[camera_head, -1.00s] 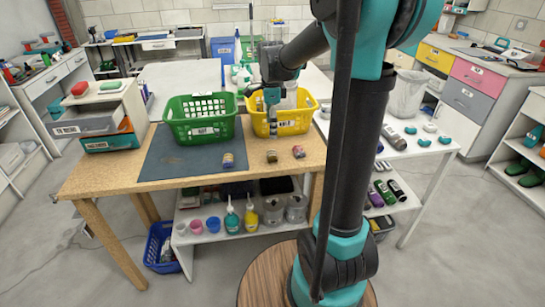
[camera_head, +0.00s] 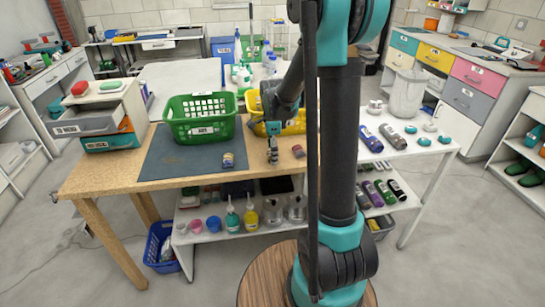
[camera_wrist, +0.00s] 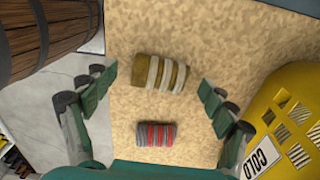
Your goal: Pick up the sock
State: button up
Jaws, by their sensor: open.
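A rolled olive and white striped sock (camera_wrist: 160,73) lies on the tan tabletop in the wrist view. A rolled grey and red sock (camera_wrist: 156,134) lies below it in that view, and it also shows in the head view (camera_head: 298,151). My gripper (camera_wrist: 160,86) is open and empty above the table. Its two fingers stand wide apart, with the olive sock in the gap between them in the wrist view. In the head view my gripper (camera_head: 272,158) hides the olive sock. Another small rolled item (camera_head: 227,160) sits on the dark mat.
A yellow basket (camera_wrist: 290,120), labelled COLD, stands close on the right in the wrist view. A green basket (camera_head: 200,118) stands on the dark mat (camera_head: 165,160) to the left. A white table (camera_head: 400,150) with several items stands to the right.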

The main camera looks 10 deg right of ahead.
jog(key=shift+c, duration=0.3)
jog(key=c, duration=1)
jog(key=shift+o, duration=0.2)
jog(key=shift+r, duration=0.1)
